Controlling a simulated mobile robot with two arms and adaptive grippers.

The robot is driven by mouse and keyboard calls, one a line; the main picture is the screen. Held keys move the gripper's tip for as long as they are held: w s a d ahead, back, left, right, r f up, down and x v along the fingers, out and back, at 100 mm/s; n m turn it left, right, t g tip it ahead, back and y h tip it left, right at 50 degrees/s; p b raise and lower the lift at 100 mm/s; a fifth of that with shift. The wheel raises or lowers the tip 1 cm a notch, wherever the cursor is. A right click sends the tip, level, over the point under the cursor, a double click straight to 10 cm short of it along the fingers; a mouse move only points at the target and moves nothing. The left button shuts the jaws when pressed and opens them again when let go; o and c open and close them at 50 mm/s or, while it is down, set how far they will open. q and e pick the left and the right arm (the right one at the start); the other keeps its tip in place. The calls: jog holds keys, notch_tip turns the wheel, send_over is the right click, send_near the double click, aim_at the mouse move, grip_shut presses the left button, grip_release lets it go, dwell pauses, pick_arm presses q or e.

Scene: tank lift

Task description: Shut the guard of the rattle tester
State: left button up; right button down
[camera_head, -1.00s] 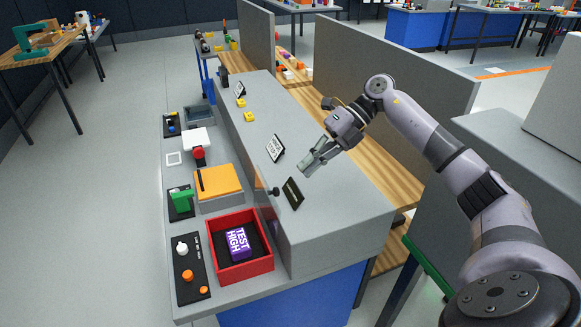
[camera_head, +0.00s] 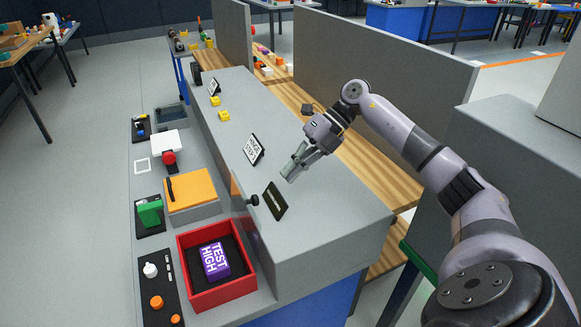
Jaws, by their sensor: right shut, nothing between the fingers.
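The rattle tester shows as a red open-topped box (camera_head: 182,262) at the near end of the grey bench. A purple block marked TEST HIGH (camera_head: 215,260) lies inside it. A thin, see-through guard panel (camera_head: 243,212) with a black knob (camera_head: 253,199) seems to stand raised along the box's right side; its outline is faint. My right gripper (camera_head: 291,172) is shut and empty, above the grey console top, to the right of and beyond the knob, apart from it. My left gripper is not in view.
A black sign (camera_head: 274,201) and a white sign (camera_head: 254,150) stand on the console near my right gripper. Left of the console are an orange-lidded box (camera_head: 192,189), a green switch (camera_head: 150,212), a red button (camera_head: 169,158) and a knob panel (camera_head: 159,290). A grey partition (camera_head: 400,75) stands behind.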

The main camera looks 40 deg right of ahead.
jog(key=p+x, duration=0.1)
jog(key=x, duration=0.6)
jog(key=shift+p, duration=0.3)
